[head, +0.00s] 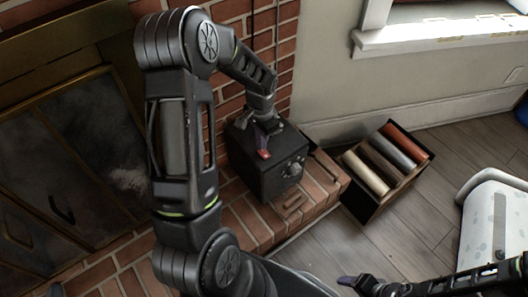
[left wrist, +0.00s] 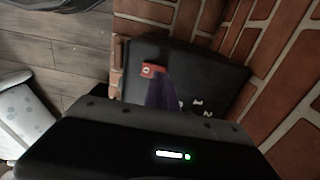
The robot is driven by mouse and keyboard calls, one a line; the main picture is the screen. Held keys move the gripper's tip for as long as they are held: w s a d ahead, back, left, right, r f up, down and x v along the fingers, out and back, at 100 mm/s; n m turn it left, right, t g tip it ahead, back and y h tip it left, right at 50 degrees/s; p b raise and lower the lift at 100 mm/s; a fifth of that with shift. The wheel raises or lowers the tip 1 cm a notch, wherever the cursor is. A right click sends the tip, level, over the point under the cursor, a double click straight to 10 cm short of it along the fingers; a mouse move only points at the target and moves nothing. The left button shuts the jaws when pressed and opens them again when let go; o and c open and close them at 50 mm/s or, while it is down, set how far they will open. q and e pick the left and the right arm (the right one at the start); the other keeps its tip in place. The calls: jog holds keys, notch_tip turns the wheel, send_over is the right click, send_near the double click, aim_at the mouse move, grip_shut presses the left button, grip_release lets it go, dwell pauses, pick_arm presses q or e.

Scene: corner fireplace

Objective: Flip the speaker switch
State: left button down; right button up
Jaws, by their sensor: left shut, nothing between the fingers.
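The speaker (head: 262,172) is a dark box with knobs on its front, standing on the brick hearth. A small red switch (head: 264,154) shows at its top front edge. My left gripper (head: 261,142) is shut and empty, reaching down over the top of the speaker close to the switch. In the left wrist view the red switch (left wrist: 153,70) sits just beyond the purple fingers (left wrist: 160,92) on the dark speaker top (left wrist: 200,62). Whether the fingers touch it I cannot tell. My right gripper (head: 355,282) is low at the bottom of the head view, away from the speaker; its jaw state is unclear.
A dark box of rolled items (head: 388,160) stands on the wood floor right of the hearth. A brick wall (head: 270,30) rises behind the speaker, and the fireplace doors (head: 70,160) are at left. A white patterned object (head: 495,220) is at right.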

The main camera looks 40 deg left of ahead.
pick_arm(q)
jog(key=shift+f+b, duration=0.65)
jog(key=shift+f, duration=0.3)
dwell(0.8)
jog(key=shift+r, duration=0.1)
notch_tip(320, 180, up, 7)
jog(key=p, duration=0.5)
dwell(0.7)
